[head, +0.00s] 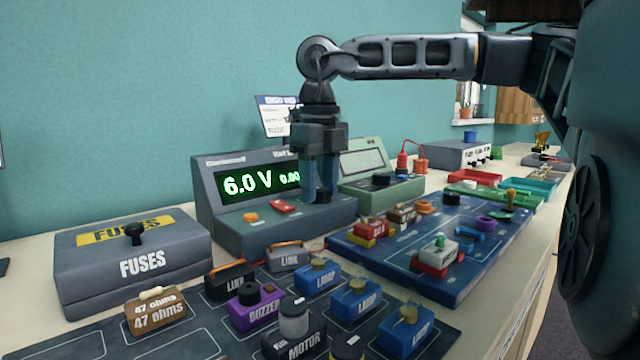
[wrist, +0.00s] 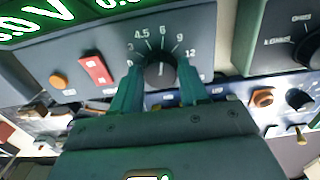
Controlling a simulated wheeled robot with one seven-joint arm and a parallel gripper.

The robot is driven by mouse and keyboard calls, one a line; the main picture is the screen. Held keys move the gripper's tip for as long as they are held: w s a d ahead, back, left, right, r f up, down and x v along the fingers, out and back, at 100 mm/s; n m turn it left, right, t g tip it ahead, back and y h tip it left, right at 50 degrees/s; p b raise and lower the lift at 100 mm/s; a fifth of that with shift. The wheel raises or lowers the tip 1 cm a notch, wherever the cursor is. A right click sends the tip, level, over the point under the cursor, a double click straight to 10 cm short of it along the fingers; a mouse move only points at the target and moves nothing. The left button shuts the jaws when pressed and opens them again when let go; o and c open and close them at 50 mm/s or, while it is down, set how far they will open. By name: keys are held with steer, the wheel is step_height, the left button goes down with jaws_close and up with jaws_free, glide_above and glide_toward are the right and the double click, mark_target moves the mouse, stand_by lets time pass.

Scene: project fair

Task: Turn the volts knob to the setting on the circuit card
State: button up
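The volts knob (wrist: 160,74) is a dark round knob on the sloped grey front of the power supply (head: 235,228). Its scale reads 0, 3, 4.5, 6, 9 and 12. The green display (head: 250,184) reads 6.0 V and 0.00. My gripper (head: 319,192) points down at the panel and hides the knob in the head view. In the wrist view its two fingers (wrist: 158,84) stand on either side of the knob, very close to it; I cannot tell whether they press on it. A white card (head: 275,117) stands behind the supply; its writing is too small to read.
An orange button (head: 250,217) and a red switch (head: 283,207) sit left of the knob. A grey-green meter (head: 380,190) stands close on the right. A blue circuit board (head: 400,262) and several component blocks lie in front. A fuses box (head: 130,255) is at left.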

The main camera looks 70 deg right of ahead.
steer(key=o, duration=0.4)
steer(key=shift+c, duration=0.2)
